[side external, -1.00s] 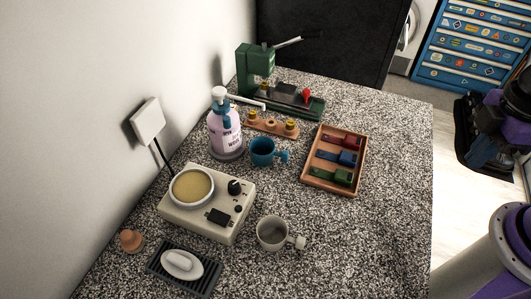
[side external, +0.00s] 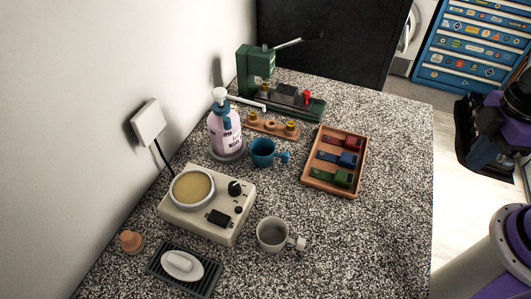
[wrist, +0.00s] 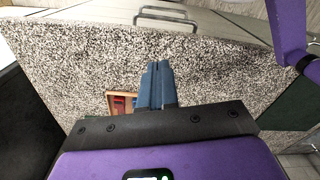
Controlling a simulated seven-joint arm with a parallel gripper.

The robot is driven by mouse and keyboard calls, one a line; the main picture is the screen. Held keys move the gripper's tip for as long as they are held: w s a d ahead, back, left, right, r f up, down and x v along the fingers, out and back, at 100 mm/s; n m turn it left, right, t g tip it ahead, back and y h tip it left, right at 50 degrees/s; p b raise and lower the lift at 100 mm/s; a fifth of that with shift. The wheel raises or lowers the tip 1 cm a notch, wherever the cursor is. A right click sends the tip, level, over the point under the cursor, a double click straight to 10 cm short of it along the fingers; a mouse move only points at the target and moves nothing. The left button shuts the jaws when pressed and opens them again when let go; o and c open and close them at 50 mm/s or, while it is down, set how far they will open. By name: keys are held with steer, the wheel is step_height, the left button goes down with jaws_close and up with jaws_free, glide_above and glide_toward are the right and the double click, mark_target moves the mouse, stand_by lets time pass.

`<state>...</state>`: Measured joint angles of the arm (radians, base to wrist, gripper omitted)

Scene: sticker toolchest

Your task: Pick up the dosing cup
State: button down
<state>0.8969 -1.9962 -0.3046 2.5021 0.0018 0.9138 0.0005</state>
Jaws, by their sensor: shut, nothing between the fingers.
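Two handled cups stand upright on the speckled counter in the side external view, and I cannot tell for certain which is the dosing cup. A blue cup (side external: 262,153) stands just right of the pump bottle (side external: 225,132), its handle pointing right. A pale grey cup (side external: 272,236) stands nearer the front, its handle also to the right. My gripper shows in the wrist view (wrist: 159,72) with its blue fingers together and empty. In the side external view my arm's end is off the counter's right side, well away from both cups. No cup shows in the wrist view.
A wooden tray (side external: 307,181) with red, blue and green pieces lies right of the blue cup. A cream hotplate device (side external: 206,228), soap dish (side external: 158,268), peg strip (side external: 272,127) and green press (side external: 256,62) stand around. The counter's right side is clear.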

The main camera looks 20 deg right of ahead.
stand_by(0.4)
steer(key=shift+c, duration=1.1)
jaws_free()
